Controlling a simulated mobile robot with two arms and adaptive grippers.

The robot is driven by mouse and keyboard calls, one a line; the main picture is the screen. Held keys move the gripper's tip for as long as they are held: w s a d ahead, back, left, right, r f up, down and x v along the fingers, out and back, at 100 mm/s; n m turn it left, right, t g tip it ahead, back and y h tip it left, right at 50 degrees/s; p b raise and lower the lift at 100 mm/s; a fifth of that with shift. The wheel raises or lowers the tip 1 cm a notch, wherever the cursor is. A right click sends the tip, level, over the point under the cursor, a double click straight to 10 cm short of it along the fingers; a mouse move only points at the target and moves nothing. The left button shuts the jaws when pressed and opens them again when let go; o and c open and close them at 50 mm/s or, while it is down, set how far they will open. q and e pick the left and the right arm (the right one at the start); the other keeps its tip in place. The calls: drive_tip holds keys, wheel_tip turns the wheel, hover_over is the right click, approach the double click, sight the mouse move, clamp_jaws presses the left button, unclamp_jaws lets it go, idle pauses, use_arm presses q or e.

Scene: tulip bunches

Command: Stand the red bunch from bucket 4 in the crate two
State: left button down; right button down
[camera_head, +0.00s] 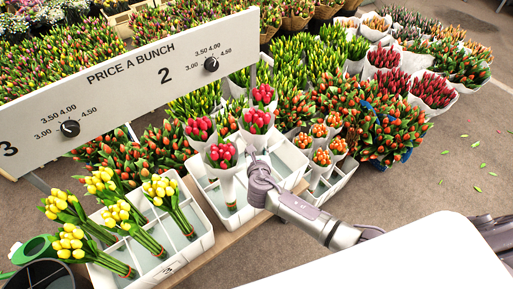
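A white divided crate (207,187) stands in the middle, roughly below the number 2 on the price board; I take it as crate two. A red-pink tulip bunch (221,156) in a pale wrap stands upright at its front. More red-pink bunches, including one at the back right (257,121) and one at the left (198,129), stand behind it. My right gripper (252,158) is over the crate, just right of the front bunch. Its fingers are small and seen from behind, so I cannot tell their opening or any contact. No bucket number is readable. My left gripper is out of view.
A crate of yellow bunches (203,243) stands at the left, and a crate with orange bunches (348,168) at the right. The price board (130,82) with knobs spans above the crates. Dense tulips fill the back.

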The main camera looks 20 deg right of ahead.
drive_tip(key=shift+f+b, duration=1.65)
drive_tip(key=shift+f, duration=0.9)
drive_tip(key=shift+f+b, duration=0.4)
drive_tip(key=shift+f, duration=0.1)
unclamp_jaws()
drive_tip(key=v, duration=1.2)
